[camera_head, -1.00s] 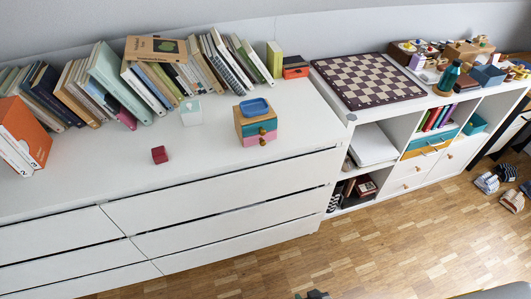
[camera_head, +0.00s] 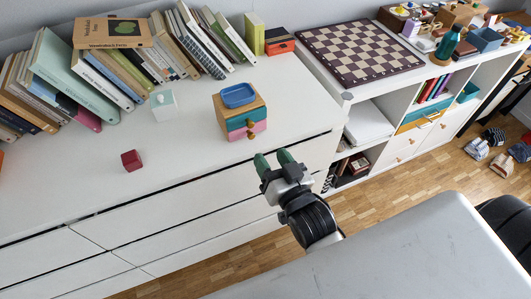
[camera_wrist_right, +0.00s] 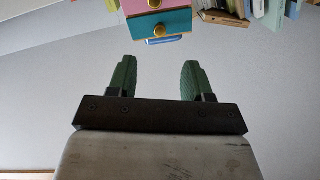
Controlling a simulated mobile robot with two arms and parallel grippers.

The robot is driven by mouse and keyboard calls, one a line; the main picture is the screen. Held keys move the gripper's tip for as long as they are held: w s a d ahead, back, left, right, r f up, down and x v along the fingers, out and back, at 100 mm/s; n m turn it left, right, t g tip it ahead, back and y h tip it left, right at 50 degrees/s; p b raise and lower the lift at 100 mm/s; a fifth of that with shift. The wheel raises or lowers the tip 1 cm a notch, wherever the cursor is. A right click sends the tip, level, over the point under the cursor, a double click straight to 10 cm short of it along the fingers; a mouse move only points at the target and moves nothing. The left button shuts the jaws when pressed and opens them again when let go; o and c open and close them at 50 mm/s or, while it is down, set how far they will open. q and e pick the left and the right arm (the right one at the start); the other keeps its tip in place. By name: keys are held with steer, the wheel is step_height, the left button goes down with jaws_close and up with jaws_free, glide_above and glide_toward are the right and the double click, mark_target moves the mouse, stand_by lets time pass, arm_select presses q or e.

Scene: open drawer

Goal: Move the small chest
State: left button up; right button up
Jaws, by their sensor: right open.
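The small chest (camera_head: 241,117) stands on the white dresser top near its front edge. It has a wooden body, a teal drawer, a pink drawer and round knobs, with a blue tray (camera_head: 239,95) on top. My right gripper (camera_head: 273,160) is open and empty, below and to the right of the chest in the head view, apart from it. In the right wrist view the chest (camera_wrist_right: 160,22) appears upside down at the top, beyond the two open green fingers (camera_wrist_right: 157,79). My left gripper is not in view.
A dark red cube (camera_head: 131,160) and a pale small box (camera_head: 163,104) sit left of the chest. Leaning books (camera_head: 100,75) line the back. A chessboard (camera_head: 358,50) lies on the lower shelf unit at the right. The dresser top around the chest is clear.

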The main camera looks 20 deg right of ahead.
mark_target(251, 127)
stand_by(0.3)
steer(key=w, duration=0.7)
steer(key=w+a, duration=0.1)
steer(key=w, duration=0.2)
steer(key=shift+w, duration=0.35)
steer(key=shift+c, duration=0.3)
jaws_close()
